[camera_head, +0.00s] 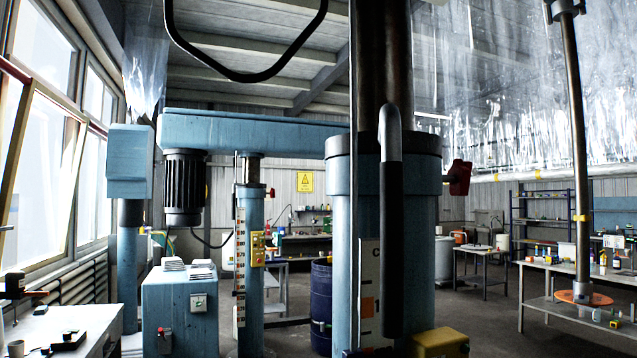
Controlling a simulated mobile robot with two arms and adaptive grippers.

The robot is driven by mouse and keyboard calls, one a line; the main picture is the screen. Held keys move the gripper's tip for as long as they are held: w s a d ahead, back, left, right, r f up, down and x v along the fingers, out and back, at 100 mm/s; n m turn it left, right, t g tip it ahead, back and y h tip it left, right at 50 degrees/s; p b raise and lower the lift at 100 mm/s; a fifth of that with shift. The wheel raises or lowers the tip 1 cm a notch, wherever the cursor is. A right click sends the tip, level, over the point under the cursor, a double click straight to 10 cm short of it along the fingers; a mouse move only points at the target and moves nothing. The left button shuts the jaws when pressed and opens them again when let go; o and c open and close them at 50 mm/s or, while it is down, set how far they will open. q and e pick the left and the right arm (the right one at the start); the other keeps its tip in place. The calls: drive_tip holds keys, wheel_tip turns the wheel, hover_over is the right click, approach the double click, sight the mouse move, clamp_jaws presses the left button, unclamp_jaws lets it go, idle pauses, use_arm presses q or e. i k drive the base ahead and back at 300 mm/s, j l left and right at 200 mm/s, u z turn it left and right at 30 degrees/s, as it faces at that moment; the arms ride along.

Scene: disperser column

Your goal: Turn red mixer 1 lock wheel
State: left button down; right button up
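A second, much smaller red knob (271,192) sits on the farther blue column (250,210). I cannot tell from labels which of the two is mixer 1. Neither of my grippers is in view, and nothing is touching either red part.
A vertical black bar (391,240) stands in front of the near column, with a yellow box (440,342) at lower right. A blue cabinet (180,310) and dark blue drum (321,300) stand farther back. Workbenches line both sides. Floor is open right of the near column.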

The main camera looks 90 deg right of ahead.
sight(459, 177)
drive_tip(key=k+l+z, duration=0.1)
drive_tip(key=z, duration=0.35)
drive_tip(key=k+l+z, duration=0.25)
drive_tip(key=z, duration=0.25)
drive_tip(key=k+l+z, duration=0.15)
drive_tip(key=z, duration=0.3)
drive_tip(key=k+l+z, duration=0.1)
drive_tip(key=l+z, duration=0.35)
drive_tip(key=k+l+z, duration=0.15)
drive_tip(key=l, duration=0.6)
drive_tip(key=l+z, duration=0.2)
drive_tip(key=l, duration=0.55)
